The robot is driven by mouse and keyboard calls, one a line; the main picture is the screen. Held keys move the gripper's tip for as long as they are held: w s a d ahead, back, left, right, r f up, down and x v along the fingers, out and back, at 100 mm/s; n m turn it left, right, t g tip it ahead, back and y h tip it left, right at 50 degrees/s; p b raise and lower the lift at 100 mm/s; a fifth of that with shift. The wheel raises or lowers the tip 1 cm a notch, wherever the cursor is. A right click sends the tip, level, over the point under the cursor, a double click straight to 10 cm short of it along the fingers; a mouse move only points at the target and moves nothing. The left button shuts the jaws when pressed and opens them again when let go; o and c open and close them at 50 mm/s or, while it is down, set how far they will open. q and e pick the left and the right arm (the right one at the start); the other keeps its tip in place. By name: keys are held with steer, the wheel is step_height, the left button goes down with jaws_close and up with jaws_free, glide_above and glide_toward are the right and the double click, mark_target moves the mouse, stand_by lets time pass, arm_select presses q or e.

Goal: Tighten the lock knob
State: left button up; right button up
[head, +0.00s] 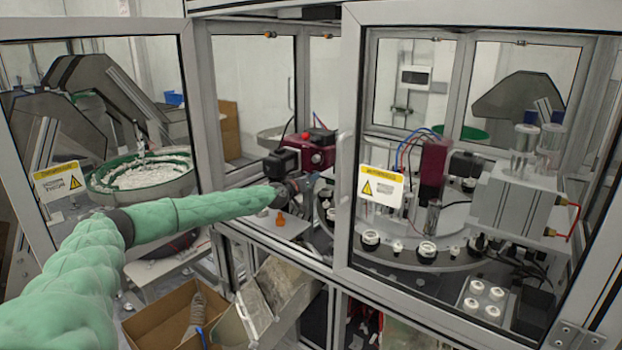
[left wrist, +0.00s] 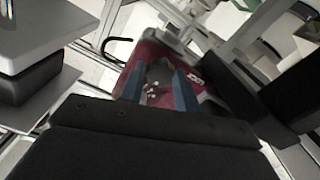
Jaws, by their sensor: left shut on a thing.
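My left arm in its green sleeve reaches through the open front of the cell. My left gripper (head: 306,184) is at the dark red unit (head: 318,155), just below its body. In the left wrist view the two blue fingers of this gripper (left wrist: 158,80) stand in front of the red unit (left wrist: 205,115). It is shut on a small part there, which I take to be the lock knob. My right gripper is not in view.
An orange knob-like piece (head: 280,219) stands on the plate below the gripper. The framed glass door (head: 350,130) is close to the right of the arm. A round table (head: 400,262) carries several caps. A green-rimmed bowl (head: 140,185) stands left, a cardboard box (head: 160,318) below.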

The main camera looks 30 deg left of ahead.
arm_select(q)
steer(key=shift+d+f+m, duration=0.15)
steer(key=shift+f+m, duration=0.25)
steer(key=shift+m, duration=0.5)
steer(key=shift+s, duration=0.1)
steer(key=o, duration=0.9)
steer(key=shift+o, duration=0.3)
steer(key=shift+r, duration=0.15)
steer(key=s+b, duration=0.1)
steer(key=s, duration=0.6)
steer(key=shift+s+a+b, duration=0.25)
steer(key=shift+a+b, duration=0.15)
